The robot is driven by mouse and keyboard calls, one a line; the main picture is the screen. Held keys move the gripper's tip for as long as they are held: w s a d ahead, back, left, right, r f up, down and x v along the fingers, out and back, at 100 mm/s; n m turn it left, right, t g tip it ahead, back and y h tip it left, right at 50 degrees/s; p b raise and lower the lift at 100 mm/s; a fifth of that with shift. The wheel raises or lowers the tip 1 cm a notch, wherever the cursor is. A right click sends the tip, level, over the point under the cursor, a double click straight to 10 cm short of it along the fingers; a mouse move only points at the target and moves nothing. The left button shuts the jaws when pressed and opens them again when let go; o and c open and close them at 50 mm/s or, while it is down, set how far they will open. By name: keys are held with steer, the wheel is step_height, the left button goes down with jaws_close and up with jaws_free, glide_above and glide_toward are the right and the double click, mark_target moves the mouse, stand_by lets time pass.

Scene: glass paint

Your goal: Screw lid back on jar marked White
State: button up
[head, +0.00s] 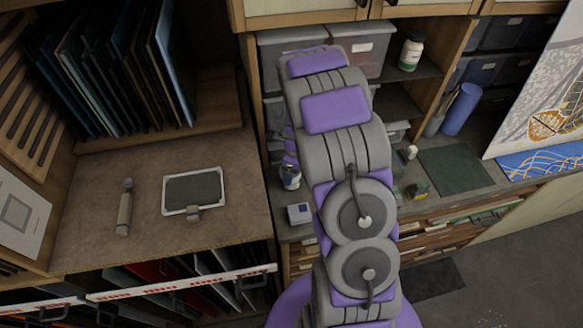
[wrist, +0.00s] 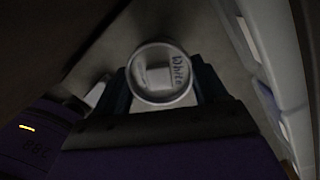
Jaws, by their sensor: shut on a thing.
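A white bottle with a green label (head: 410,52) stands on the shelf at upper right. A small white object (head: 411,152), a green mat (head: 455,169) and a blue roll (head: 461,109) are right of my arm. A framed panel (head: 193,191) and a handled tool (head: 124,207) lie on the left counter.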

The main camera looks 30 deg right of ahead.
steer(key=shift+m+p, duration=1.7)
steer(key=shift+p, duration=0.5)
steer(key=o, duration=1.5)
steer(key=shift+o, duration=0.2)
steer(key=shift+r+p, duration=2.5)
steer(key=shift+r, duration=0.5)
